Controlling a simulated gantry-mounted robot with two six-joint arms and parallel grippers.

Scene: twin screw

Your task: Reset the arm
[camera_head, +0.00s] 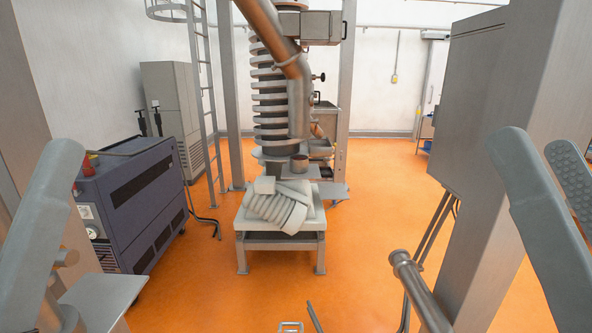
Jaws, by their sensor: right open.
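My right gripper (538,147) is at the right edge, its two grey fingers pointing up and clearly apart. The far finger shows a dotted pad. Nothing is between the fingers, and the lower part is cut off by the frame. A similar grey finger of my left gripper (45,205) stands at the left edge. Its other finger does not show clearly, so its opening cannot be judged. Both grippers are well apart from the equipment in the middle.
A small table (246,226) with pale ribbed screw parts (278,211) stands mid-floor before a spiral tower (268,100). A blue-grey machine (135,205) is on the left; a large grey cabinet (480,110) is on the right. Open orange floor (375,225) lies between.

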